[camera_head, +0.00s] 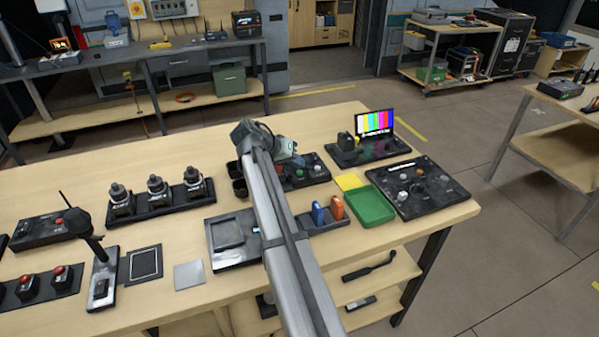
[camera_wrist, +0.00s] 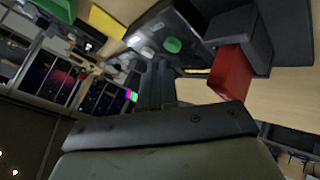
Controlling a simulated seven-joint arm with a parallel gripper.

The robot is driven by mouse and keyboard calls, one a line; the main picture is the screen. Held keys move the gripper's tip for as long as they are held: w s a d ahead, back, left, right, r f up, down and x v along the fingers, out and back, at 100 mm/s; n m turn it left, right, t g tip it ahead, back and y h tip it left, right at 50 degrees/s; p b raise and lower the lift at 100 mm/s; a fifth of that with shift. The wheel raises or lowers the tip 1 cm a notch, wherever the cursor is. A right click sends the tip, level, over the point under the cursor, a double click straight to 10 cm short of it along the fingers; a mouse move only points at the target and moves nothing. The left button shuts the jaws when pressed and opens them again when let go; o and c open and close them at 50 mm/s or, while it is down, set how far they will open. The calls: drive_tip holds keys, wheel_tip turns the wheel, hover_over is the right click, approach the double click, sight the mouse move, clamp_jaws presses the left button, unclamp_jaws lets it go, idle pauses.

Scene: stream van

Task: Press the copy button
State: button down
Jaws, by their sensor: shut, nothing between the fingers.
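A dark button panel (camera_head: 320,175) with small coloured buttons lies on the table, partly behind my arm. My gripper (camera_head: 294,158) is just above the panel's far left part; its fingertips are hard to make out in the head view. In the wrist view, the shut, empty fingers of my gripper (camera_wrist: 159,72) point at a dark panel (camera_wrist: 160,22) with a round green button (camera_wrist: 172,45). The fingertips appear close to this button, but I cannot tell whether they touch. No copy label is readable, so I cannot tell which button is the copy one.
A red block (camera_wrist: 230,72) sticks out of a dark housing in the wrist view. A small colour-bar screen (camera_head: 374,122), a green tray (camera_head: 370,207) and a knob panel (camera_head: 445,190) stand to the right. A holder (camera_head: 325,222) with blue and orange items is nearer.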

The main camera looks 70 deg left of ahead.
sight(296, 174)
drive_tip(key=shift+r, duration=0.15)
wheel_tip(296, 174, up, 5)
drive_tip(key=shift+f, duration=0.1)
idle(0.8)
idle(0.6)
